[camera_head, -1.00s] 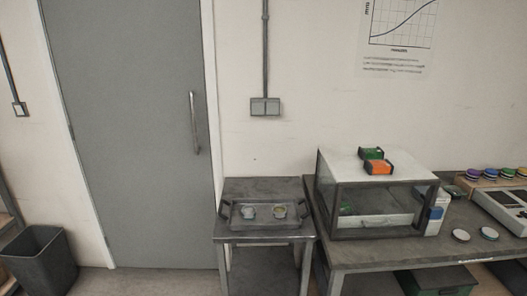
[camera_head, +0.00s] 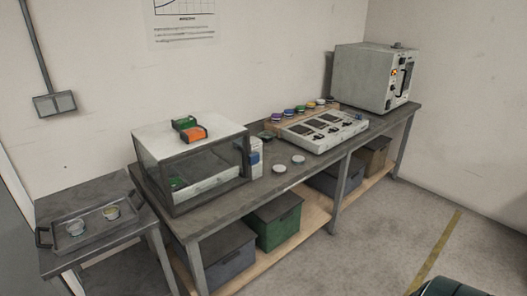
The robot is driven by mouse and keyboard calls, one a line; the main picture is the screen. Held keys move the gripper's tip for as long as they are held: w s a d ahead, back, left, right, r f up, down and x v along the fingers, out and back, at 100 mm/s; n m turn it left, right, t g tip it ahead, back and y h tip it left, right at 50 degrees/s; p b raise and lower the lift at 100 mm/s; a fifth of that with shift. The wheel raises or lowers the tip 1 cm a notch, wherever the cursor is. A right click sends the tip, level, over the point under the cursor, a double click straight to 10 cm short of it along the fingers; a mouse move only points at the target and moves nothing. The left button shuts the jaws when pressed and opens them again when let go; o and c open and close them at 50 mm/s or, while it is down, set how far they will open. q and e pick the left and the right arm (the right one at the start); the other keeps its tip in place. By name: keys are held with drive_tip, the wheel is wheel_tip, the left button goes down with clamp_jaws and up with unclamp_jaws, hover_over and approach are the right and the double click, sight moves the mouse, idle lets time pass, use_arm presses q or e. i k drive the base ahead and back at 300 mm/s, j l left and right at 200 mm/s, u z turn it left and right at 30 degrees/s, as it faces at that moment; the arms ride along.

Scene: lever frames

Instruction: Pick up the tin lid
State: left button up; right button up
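Two small pale round discs lie flat on the workbench (camera_head: 225,203), just right of the glass-fronted case; the nearer disc (camera_head: 279,169) and the farther disc (camera_head: 298,159) look like lids. I cannot tell whether either is the tin lid. On the small side table at the left, a dark tray (camera_head: 92,236) holds two small round containers, a whitish one (camera_head: 75,227) and a yellowish one (camera_head: 111,212). Neither of my grippers is in view.
A panelled device (camera_head: 324,130), a row of coloured round pieces and a grey oven-like unit (camera_head: 375,77) stand farther along. Bins sit on the lower shelf. Floor in front is open.

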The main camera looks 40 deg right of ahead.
sight(299, 160)
drive_tip(key=z, duration=1.55)
drive_tip(key=u, duration=0.4)
drive_tip(key=j+u, duration=0.15)
drive_tip(key=u, duration=0.65)
drive_tip(key=j+u, duration=0.1)
drive_tip(key=u, duration=0.3)
drive_tip(key=i+l, duration=0.1)
drive_tip(key=l, duration=0.45)
drive_tip(key=i+l, duration=0.1)
drive_tip(key=l, duration=0.5)
drive_tip(key=i+l, duration=0.1)
drive_tip(key=l, duration=0.45)
